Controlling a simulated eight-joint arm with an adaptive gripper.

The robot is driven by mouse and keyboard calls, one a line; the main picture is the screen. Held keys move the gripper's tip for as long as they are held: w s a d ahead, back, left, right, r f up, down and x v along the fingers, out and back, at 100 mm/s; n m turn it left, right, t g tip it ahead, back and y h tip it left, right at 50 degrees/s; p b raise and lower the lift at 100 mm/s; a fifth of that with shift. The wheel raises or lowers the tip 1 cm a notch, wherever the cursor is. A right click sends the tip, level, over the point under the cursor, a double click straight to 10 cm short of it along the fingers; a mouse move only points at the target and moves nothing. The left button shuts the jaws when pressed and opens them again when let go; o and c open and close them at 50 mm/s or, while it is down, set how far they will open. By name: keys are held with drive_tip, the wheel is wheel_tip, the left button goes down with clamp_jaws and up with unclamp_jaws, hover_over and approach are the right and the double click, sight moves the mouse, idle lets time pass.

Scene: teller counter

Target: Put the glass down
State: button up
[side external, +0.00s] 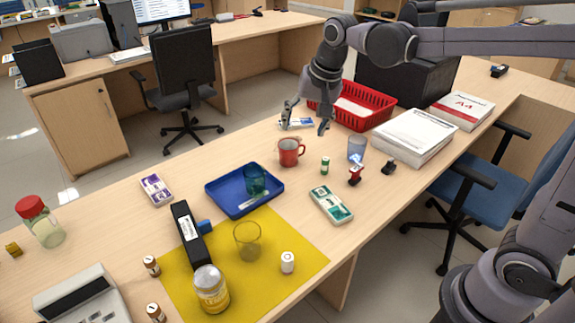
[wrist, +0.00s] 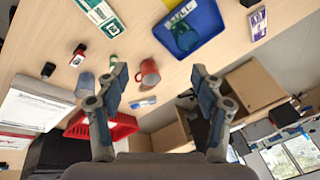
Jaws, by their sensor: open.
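My gripper (side external: 306,120) is open and empty above the counter, behind the red mug (side external: 290,152); its spread fingers also show in the wrist view (wrist: 160,82). Three drinking glasses stand apart from it. A teal glass (side external: 255,180) is upright in the blue tray (side external: 222,203). A clear yellowish glass (side external: 247,241) is upright on the yellow mat (side external: 308,258). A pale blue glass (side external: 356,149) stands on the bare wood right of the mug; it also shows in the wrist view (wrist: 86,82).
The red basket (side external: 380,99) stands just behind and right of my gripper, near paper stacks (side external: 412,137). A small blue-and-white item (side external: 298,124) lies below the fingers. Bare wood lies left of the mug.

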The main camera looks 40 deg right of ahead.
drive_tip(key=s+d+f+n+t, duration=0.1)
drive_tip(key=s+n, duration=0.3)
drive_tip(key=s, duration=0.4)
drive_tip(key=s+d+f+n+t, duration=0.1)
drive_tip(key=s+f+n, duration=0.3)
drive_tip(key=s, duration=0.5)
drive_tip(key=shift+f+t, duration=0.25)
drive_tip(key=shift+t, duration=0.45)
drive_tip(key=o, duration=0.4)
